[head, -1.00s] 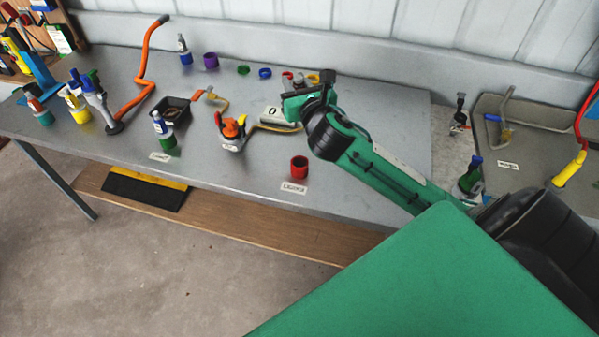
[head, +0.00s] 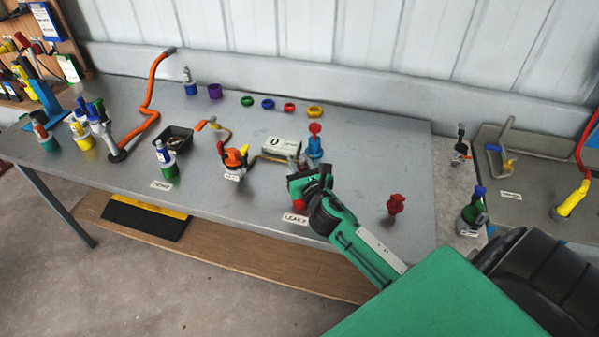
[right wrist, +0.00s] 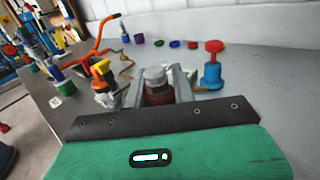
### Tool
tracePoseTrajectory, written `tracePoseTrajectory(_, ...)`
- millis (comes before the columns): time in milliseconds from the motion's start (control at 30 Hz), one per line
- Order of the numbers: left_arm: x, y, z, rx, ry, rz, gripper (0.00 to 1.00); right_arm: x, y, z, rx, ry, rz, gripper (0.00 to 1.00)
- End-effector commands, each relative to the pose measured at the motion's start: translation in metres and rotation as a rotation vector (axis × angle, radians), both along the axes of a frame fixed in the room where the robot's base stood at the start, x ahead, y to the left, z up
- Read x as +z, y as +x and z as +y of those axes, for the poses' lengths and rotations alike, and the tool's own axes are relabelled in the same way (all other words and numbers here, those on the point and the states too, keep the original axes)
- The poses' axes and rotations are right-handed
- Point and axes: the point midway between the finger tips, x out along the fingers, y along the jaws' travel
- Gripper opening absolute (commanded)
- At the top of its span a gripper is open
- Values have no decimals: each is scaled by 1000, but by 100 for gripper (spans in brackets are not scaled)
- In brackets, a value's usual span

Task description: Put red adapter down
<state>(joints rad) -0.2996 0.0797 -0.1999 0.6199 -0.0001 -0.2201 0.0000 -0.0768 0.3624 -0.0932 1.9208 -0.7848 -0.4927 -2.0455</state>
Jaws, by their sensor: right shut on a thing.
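My right gripper (head: 303,183) is low over the front of the grey table, just behind a white label (head: 295,219). In the right wrist view its fingers (right wrist: 157,88) are shut on the red adapter (right wrist: 158,96), a piece with a pale grey round top and dark red lower part. In the head view a red cup-shaped part (head: 299,206) shows below the gripper beside the label, mostly hidden. I cannot tell whether the adapter rests in that cup or just above it. My left gripper is not in view.
A blue fitting with a red top (head: 315,148) stands behind the gripper, and a red fitting (head: 396,204) stands to its right. An orange-and-yellow device (head: 234,160) is to the left. Coloured rings (head: 268,103) lie at the back. The table right of the gripper is mostly clear.

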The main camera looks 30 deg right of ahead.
Motion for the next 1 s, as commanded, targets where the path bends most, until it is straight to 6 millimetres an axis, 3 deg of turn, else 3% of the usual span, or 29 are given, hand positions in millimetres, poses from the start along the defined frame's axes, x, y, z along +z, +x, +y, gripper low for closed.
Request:
tracePoseTrajectory(233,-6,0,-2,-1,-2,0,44,-31,0,1,-1,3,1,0)
tracePoseTrajectory(833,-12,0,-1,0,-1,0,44,-42,0,1,1,0,1,0)
tracePoseTrajectory(867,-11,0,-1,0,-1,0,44,-41,0,1,1,1,2,32)
tracePoseTrajectory(933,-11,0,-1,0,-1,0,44,-41,0,1,0,1,2,45)
tracePoseTrajectory(1000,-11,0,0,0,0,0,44,-41,0,0,0,1,2,48)
